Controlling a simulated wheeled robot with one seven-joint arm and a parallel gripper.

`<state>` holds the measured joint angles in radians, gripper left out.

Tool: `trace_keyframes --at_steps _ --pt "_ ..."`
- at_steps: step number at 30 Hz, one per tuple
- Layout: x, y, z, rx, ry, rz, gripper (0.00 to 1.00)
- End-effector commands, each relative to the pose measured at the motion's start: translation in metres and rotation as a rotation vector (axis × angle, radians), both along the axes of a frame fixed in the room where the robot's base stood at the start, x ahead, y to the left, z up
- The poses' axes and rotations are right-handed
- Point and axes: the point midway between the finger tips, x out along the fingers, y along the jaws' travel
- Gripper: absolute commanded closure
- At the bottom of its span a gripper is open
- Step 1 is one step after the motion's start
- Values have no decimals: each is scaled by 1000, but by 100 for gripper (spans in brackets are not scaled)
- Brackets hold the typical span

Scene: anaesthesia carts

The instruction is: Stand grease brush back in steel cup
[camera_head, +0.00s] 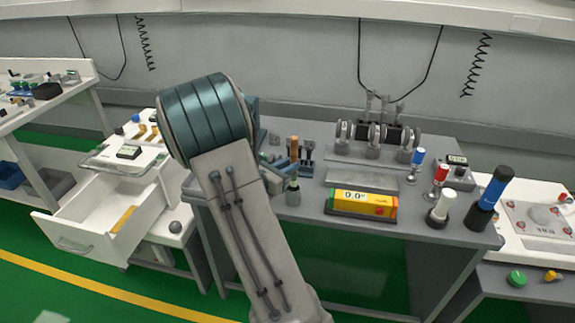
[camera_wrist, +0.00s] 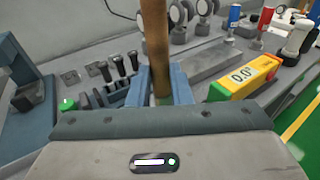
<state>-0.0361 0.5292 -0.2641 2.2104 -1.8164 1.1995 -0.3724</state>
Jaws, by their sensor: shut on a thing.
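The grease brush shows as a brown wooden handle (camera_wrist: 156,45) between the blue fingers of my gripper (camera_wrist: 161,78) in the wrist view. My gripper is shut on the handle. The handle runs up out of the top of that view, and its lower end is hidden behind the gripper body. In the head view a short brown upright stick (camera_head: 294,148), which looks like the same handle, shows just right of my arm.
Upright tools (camera_head: 489,198) crowd the bench's right end. An open white drawer (camera_head: 82,222) is left.

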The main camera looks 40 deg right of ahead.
Motion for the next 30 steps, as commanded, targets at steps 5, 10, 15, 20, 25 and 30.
trace_keyframes --at_steps 5,10,15,20,25,30 --pt "0 0 -23 0 1 0 100" --pt "0 0 -40 0 1 0 100" --pt "0 0 -54 0 0 0 100" --pt "0 0 -60 0 0 0 100" --pt "0 0 -60 0 0 0 100" --pt "0 0 -60 0 0 0 100"
